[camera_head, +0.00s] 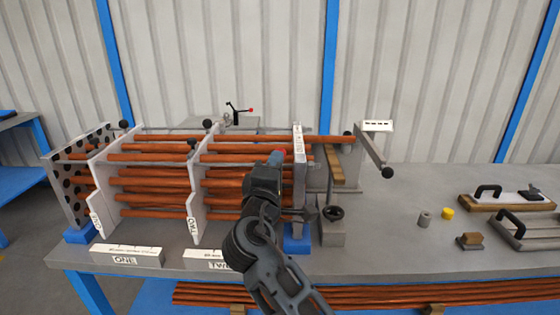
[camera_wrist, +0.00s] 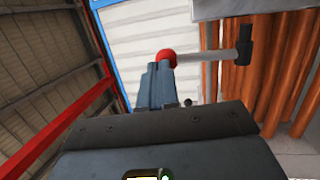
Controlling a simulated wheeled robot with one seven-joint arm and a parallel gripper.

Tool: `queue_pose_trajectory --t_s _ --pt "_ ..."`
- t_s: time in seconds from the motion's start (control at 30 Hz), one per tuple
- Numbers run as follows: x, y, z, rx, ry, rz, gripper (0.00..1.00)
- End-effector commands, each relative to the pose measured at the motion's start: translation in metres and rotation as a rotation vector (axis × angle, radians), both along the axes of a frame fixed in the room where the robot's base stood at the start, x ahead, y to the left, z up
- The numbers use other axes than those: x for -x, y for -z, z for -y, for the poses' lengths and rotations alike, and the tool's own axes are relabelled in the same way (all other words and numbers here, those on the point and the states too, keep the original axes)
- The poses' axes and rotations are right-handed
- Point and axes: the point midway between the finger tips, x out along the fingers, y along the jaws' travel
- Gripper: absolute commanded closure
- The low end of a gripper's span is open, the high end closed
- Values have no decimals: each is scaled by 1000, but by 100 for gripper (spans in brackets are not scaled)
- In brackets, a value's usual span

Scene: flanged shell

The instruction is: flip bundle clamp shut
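My gripper (camera_head: 275,160) is at the right end of the bundle of copper-coloured tubes, by the white end plate (camera_head: 299,150). In the wrist view, its fingers (camera_wrist: 158,82) are close together and look shut. A red ball knob (camera_wrist: 166,58) shows right at the fingertips, seeming to touch them, with nothing clearly between the fingers. The knob sits on a grey lever (camera_wrist: 208,56) that runs right to a black end piece (camera_wrist: 243,46), beside the tubes (camera_wrist: 295,70). In the head view, my arm hides most of this lever and the clamp body.
Upright white plates (camera_head: 194,195) support the tubes. A handwheel fixture (camera_head: 333,212) stands right of my gripper, with an arm ending in a black knob (camera_head: 387,172) behind. A small red-tipped lever (camera_head: 240,112) is at the back.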

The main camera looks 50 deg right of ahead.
Motion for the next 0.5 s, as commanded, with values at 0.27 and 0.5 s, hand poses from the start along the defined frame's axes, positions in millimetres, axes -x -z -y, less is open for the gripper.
queue_pose_trajectory --t_s 0.27,0.5 --pt "-15 -7 20 2 1 3 100" --pt "-26 -9 34 1 1 2 100"
